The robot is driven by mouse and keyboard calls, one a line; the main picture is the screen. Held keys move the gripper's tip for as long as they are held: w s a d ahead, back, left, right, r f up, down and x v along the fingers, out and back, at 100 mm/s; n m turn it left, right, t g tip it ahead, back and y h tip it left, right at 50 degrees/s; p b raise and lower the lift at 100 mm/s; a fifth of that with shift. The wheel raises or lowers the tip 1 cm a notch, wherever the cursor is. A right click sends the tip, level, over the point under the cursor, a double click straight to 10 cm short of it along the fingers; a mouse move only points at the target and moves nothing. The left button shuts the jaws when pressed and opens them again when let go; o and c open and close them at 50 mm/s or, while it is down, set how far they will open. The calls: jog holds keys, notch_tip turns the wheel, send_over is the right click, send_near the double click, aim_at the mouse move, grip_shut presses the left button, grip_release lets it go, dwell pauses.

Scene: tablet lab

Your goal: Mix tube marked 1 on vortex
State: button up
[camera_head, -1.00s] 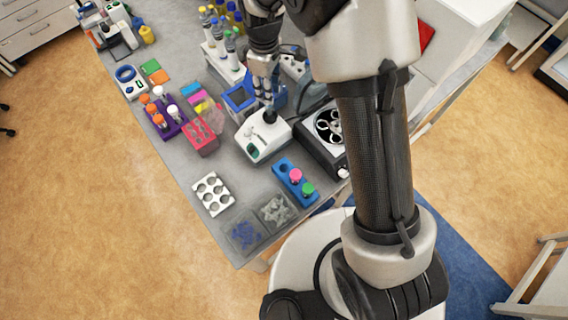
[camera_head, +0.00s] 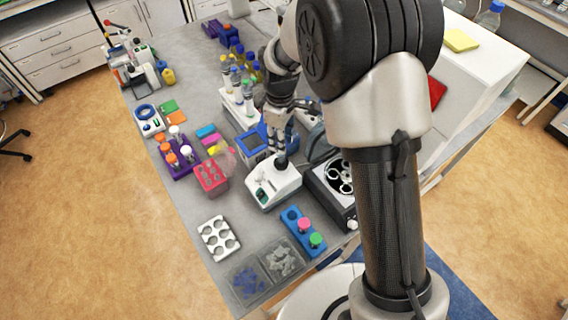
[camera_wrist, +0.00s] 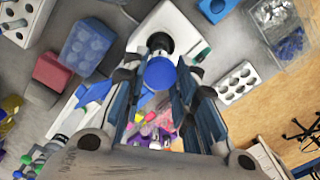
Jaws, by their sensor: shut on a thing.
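The vortex mixer (camera_head: 266,192) is a small white machine with a black cup (camera_head: 281,161) on top, near the middle of the bench. It also shows at the top of the wrist view (camera_wrist: 187,32). My gripper (camera_head: 279,143) points down right over the cup. It is shut on a tube with a blue cap (camera_wrist: 160,72), which shows between the fingers in the wrist view. The tube's lower end is at the black cup; whether it touches or is pressed in, I cannot tell. No number on the tube is readable.
A blue rack (camera_head: 293,219) with pink- and green-capped tubes stands in front of the mixer. A black centrifuge (camera_head: 322,184) is close on the right. A red rack (camera_head: 211,181), purple rack (camera_head: 166,154) and white tube rack (camera_head: 229,97) stand to the left and behind.

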jog(key=shift+f, duration=0.2)
jog(key=shift+f+b, duration=0.55)
jog(key=shift+f, duration=0.15)
jog(key=shift+s+f+b, duration=0.1)
jog(key=shift+f+b, duration=0.2)
jog(key=shift+f, duration=0.15)
dwell(2.5)
jog(key=shift+r, duration=0.15)
dwell(1.3)
jog(key=shift+r+p, duration=1.75)
jog(key=shift+r, duration=0.7)
jog(key=shift+c, duration=0.3)
